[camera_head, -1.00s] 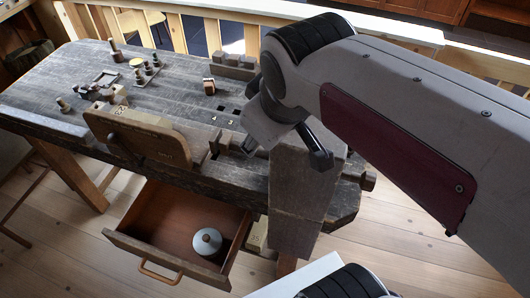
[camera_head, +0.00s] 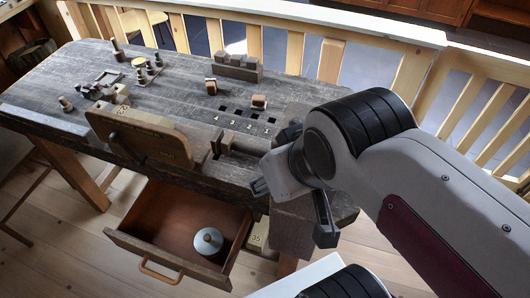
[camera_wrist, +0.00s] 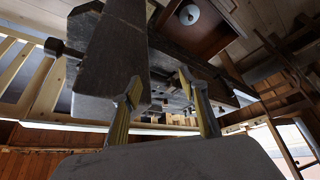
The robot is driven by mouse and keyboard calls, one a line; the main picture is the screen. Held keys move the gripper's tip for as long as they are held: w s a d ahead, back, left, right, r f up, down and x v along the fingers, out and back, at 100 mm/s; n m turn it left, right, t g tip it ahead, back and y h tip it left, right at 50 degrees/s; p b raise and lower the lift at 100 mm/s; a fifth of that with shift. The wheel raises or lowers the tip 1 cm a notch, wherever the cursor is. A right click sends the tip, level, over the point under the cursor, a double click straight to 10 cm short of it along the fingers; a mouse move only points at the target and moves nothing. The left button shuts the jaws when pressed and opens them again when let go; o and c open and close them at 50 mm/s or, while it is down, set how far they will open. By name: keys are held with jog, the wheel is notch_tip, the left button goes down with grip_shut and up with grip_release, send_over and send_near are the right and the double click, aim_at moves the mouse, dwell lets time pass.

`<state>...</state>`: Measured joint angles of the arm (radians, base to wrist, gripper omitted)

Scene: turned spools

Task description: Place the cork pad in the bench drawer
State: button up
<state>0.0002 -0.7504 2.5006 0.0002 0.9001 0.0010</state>
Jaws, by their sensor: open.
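The bench drawer (camera_head: 135,249) is pulled open below the bench front, and a pale blue-grey round pot (camera_head: 208,241) with a knob stands inside. It also shows at the top of the wrist view, with its dark wooden wall (camera_wrist: 172,42). A small yellowish disc (camera_head: 138,62) at the bench's back left may be the cork pad, but it is too small to be sure. My gripper (camera_head: 290,211) is open and empty near the bench's right front end, right of the drawer. Its two fingers stand apart in the wrist view (camera_wrist: 160,85).
An upright wooden vise jaw (camera_head: 140,138) rises above the drawer. A box marked 35 (camera_head: 258,237) is right of the drawer.

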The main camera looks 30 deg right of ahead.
jog(key=w+d+r+n, duration=0.1)
jog(key=w, duration=0.1)
jog(key=w+d+r+n+h, duration=0.1)
jog(key=w+d, duration=0.1)
jog(key=w, duration=0.1)
jog(key=w+d+r+n+h, duration=0.1)
jog(key=w+d+r, duration=0.1)
jog(key=w, duration=0.1)
jog(key=shift+w+t, duration=0.2)
jog(key=shift+t, duration=0.2)
jog(key=w+d+r+n+h, duration=0.2)
jog(key=w+d+n, duration=0.15)
jog(key=w, duration=0.45)
jog(key=n+t+h, duration=0.3)
jog(key=n+t, duration=0.2)
jog(key=n, duration=1.6)
send_over(210, 86)
jog(key=s+d, duration=0.2)
jog(key=s, duration=0.6)
notch_tip(210, 86, down, 19)
jog(key=w+a+f+n, duration=0.1)
jog(key=f, duration=0.2)
jog(key=w+a+f+n+y, duration=0.1)
jog(key=f, duration=0.2)
jog(key=w+a+f+n+t+y, duration=0.1)
jog(key=a+f+n, duration=0.1)
jog(key=shift+w+f, duration=0.2)
jog(key=shift+f, duration=0.2)
jog(key=shift+w+d, duration=0.1)
jog(key=shift+w, duration=0.1)
